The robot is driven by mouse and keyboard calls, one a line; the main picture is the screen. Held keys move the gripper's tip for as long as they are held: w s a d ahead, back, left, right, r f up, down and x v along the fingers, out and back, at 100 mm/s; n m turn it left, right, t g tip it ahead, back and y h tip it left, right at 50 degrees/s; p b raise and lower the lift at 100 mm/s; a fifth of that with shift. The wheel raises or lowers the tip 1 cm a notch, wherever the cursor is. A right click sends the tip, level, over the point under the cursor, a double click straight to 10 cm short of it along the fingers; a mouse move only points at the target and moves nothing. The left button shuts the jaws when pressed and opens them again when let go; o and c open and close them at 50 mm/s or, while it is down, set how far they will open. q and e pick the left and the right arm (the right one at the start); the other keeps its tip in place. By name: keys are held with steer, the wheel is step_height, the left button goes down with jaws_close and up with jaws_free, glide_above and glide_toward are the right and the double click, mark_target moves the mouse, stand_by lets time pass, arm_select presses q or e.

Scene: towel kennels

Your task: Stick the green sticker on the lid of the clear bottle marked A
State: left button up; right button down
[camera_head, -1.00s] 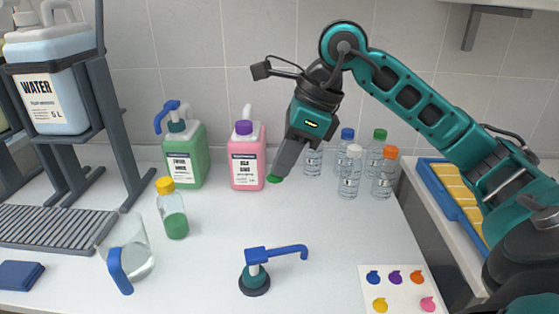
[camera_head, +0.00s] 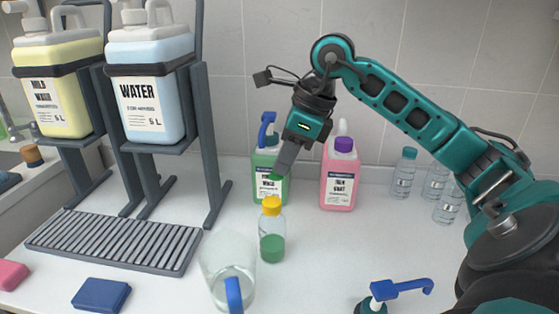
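My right gripper (camera_head: 281,169) comes in from the right with its dark fingers pointing down, shut on the green sticker (camera_head: 272,177), a small green patch at its tip. It appears in front of the green jug and just above the yellow-capped bottle, apart from its cap. Clear bottles stand at the right; one with a teal-green lid (camera_head: 409,153) shows whole. Two more clear bottles, a rear one (camera_head: 436,182) and a front one (camera_head: 448,206), have their lids hidden by my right arm. I cannot read which is marked A. My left gripper is not in view.
A green pump jug (camera_head: 268,187) and a pink jug (camera_head: 339,180) stand at the wall. The yellow-capped bottle (camera_head: 272,238), clear jug (camera_head: 226,268) and blue-handled pump (camera_head: 384,292) are in front. A grey rack (camera_head: 204,150) holds two canisters. The counter's right middle is clear.

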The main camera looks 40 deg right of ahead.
steer(key=shift+w+a, duration=0.15)
steer(key=shift+w, duration=0.35)
steer(key=shift+f, duration=0.2)
steer(key=shift+f+b, duration=0.8)
steer(key=shift+b, duration=0.15)
steer(key=shift+f+b, duration=0.65)
steer(key=shift+f, duration=0.1)
steer(key=shift+f+b, duration=0.55)
steer(key=shift+f, duration=0.2)
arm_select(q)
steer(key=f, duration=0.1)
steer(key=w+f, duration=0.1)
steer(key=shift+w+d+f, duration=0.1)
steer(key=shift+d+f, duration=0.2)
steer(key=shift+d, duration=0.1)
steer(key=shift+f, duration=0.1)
